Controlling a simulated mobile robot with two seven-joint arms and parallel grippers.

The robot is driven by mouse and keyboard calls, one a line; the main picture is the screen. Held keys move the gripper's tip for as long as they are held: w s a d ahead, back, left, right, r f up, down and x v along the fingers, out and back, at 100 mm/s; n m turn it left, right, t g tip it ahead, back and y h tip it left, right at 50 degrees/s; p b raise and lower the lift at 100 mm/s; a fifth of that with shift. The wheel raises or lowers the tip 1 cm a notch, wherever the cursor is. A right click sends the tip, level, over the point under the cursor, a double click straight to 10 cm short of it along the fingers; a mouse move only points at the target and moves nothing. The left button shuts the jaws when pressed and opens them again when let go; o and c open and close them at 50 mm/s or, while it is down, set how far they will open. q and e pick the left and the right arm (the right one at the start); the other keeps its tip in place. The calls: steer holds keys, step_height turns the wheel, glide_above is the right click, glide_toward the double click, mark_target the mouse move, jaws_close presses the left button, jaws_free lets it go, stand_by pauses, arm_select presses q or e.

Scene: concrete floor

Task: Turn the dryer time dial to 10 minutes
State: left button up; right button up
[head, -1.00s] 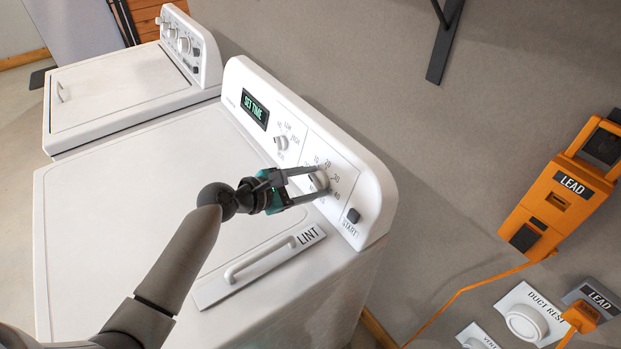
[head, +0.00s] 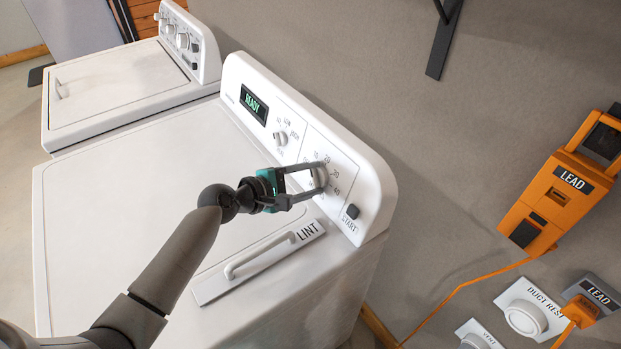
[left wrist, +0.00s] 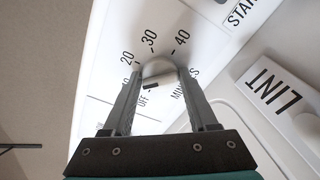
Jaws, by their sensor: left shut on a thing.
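The dryer's time dial (head: 321,178) is a round white knob on the right part of the control panel, ringed by minute numerals. My left gripper (head: 317,179) is shut on it, one finger on each side. In the left wrist view, the dial (left wrist: 158,71) sits between the fingertips (left wrist: 161,76), with 20, 30, 40 and OFF readable around it. The 10 is partly hidden by a finger. A dark mark shows on the knob's near side; I cannot tell exactly which number it points to. The display (head: 254,105) reads READY. My right gripper is not in view.
The START button (head: 352,211) is just right of the dial, and another knob (head: 281,138) is to its left. The LINT handle (head: 260,256) lies below the gripper. A washer (head: 120,85) stands at the left. An orange LEAD box (head: 558,195) is at the right.

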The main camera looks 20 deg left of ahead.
arm_select(q)
steer(key=o, duration=1.4)
steer(key=v, duration=1.5)
steer(key=shift+a+p, duration=0.1)
steer(key=shift+p, duration=0.25)
